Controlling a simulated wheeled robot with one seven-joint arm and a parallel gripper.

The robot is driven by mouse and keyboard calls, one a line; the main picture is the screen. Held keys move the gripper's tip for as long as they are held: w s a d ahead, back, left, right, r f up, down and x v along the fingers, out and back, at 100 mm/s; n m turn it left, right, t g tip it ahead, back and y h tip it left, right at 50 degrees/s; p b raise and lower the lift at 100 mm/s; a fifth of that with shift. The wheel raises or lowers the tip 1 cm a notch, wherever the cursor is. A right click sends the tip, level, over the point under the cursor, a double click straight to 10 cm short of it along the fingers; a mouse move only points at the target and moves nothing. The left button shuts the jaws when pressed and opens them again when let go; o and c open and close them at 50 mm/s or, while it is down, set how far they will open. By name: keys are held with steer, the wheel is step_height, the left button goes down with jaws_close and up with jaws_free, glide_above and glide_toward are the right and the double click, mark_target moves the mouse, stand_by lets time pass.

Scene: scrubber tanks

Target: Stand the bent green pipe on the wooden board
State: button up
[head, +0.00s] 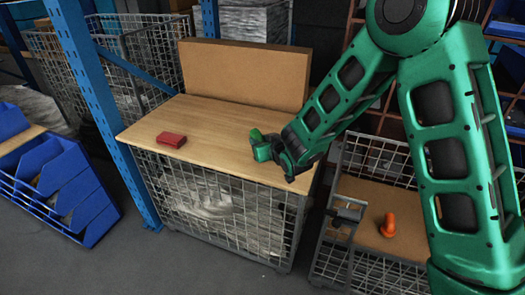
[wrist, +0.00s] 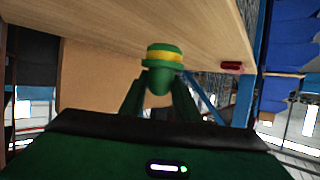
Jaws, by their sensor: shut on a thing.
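The bent green pipe (head: 261,151) is at the tip of my gripper (head: 273,152), over the front right part of the wooden board (head: 213,118). In the head view its upper end points up and its lower part is short and wide. I cannot tell whether it touches the board. In the wrist view the pipe (wrist: 164,56) shows a green end with a yellow band, between the dark fingers of my gripper (wrist: 160,92). The gripper is shut on the pipe. The wrist view is turned over, with the board (wrist: 100,20) at the top.
A red block (head: 171,139) lies on the board's left part, with bare wood between it and the pipe. A brown panel (head: 245,72) stands along the back. A blue post (head: 110,120) rises at the left. An orange bent piece (head: 388,225) lies in a lower cage at the right.

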steer(key=shift+w+d+f, duration=0.65)
steer(key=shift+w+f, duration=0.05)
steer(key=shift+w, duration=0.2)
steer(key=shift+f, duration=2)
steer(key=o, duration=1.1)
steer(key=shift+s, duration=0.1)
steer(key=v, duration=1.2)
steer(key=shift+d, duration=0.1)
